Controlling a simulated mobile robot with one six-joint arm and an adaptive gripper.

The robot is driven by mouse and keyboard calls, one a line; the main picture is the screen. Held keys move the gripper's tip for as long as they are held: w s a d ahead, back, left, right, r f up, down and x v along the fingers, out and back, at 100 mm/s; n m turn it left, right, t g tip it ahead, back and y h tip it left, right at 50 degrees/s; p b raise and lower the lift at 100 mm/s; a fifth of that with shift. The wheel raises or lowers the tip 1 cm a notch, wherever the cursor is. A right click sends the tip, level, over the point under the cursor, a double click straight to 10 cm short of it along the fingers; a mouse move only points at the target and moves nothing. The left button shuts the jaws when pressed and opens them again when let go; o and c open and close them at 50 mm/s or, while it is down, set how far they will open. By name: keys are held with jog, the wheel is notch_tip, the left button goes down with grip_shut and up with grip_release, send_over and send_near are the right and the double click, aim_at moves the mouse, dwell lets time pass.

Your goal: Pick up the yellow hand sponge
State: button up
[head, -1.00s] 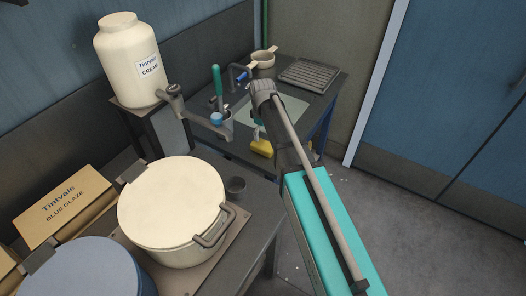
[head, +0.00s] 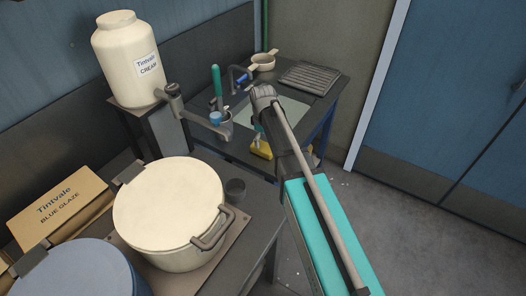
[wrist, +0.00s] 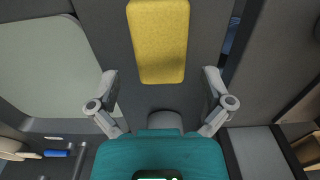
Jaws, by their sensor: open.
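The yellow hand sponge (wrist: 158,42) lies on the dark grey table top (wrist: 155,97) in the upper middle of the wrist view. It is a long yellow block, lined up between the fingers and cut off by the top edge. My gripper (wrist: 162,82) is open, one finger on each side of the sponge's lower end. I cannot tell how high above the table the fingertips are. In the head view the sponge (head: 261,148) shows at the table's near edge, partly hidden behind my arm.
A pale board (head: 285,109) lies beside the sponge. A cream pot (head: 168,205) stands nearer. Open floor is at right.

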aim_at(263, 146)
jog(key=shift+f+b, duration=1.8)
jog(key=shift+f, duration=0.25)
jog(key=c, duration=0.8)
jog(key=shift+o, duration=0.2)
jog(key=shift+r, duration=0.2)
notch_tip(263, 146, up, 3)
jog(key=p, duration=0.3)
jog(key=shift+f, duration=0.1)
jog(key=s+d+r+p, duration=0.2)
jog(key=s+r+p, duration=0.8)
jog(key=s, duration=0.4)
jog(key=shift+d, duration=0.4)
